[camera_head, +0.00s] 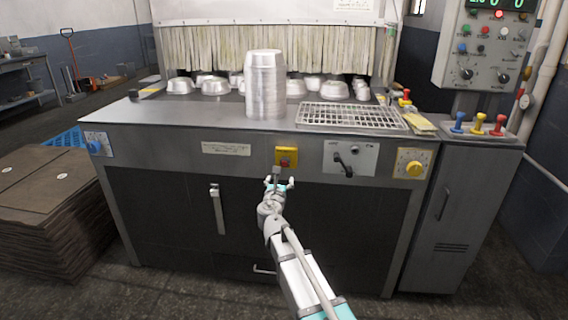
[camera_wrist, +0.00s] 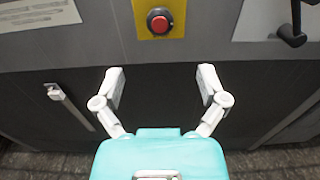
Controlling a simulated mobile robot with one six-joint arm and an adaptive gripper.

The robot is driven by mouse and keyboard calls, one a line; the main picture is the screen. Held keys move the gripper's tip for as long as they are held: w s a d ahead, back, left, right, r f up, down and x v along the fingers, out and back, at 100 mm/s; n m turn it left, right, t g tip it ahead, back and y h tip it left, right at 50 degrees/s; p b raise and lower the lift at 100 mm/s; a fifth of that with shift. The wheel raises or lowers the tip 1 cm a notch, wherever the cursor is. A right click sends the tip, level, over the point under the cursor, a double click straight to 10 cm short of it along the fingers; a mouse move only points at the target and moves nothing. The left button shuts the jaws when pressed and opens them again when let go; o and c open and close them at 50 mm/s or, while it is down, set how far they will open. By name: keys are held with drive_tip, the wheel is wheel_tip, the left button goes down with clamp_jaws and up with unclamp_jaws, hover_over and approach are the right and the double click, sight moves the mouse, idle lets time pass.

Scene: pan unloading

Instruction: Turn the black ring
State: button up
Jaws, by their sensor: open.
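A red button (camera_head: 286,160) sits on a yellow box on the machine's front panel. It also shows in the wrist view (camera_wrist: 159,22), with a thin dark edge around it. I cannot tell whether that edge is the black ring; no other clear black ring shows. A black crank handle (camera_head: 345,166) is on a pale plate to the right, partly seen in the wrist view (camera_wrist: 292,33). My gripper (camera_head: 279,182) is open and empty, just below and in front of the yellow box. In the wrist view its two fingers (camera_wrist: 160,80) are spread wide, apart from the button.
A blue knob (camera_head: 95,147) is at the panel's left end and a yellow knob (camera_head: 413,168) at its right. A tall stack of metal pans (camera_head: 264,85) and a wire rack (camera_head: 350,117) stand on top. A door handle (camera_head: 217,208) sticks out below the panel.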

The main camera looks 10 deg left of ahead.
sight(285, 164)
drive_tip(key=w, duration=1.2)
drive_tip(key=shift+w+d, duration=0.25)
drive_tip(key=shift+w, duration=0.1)
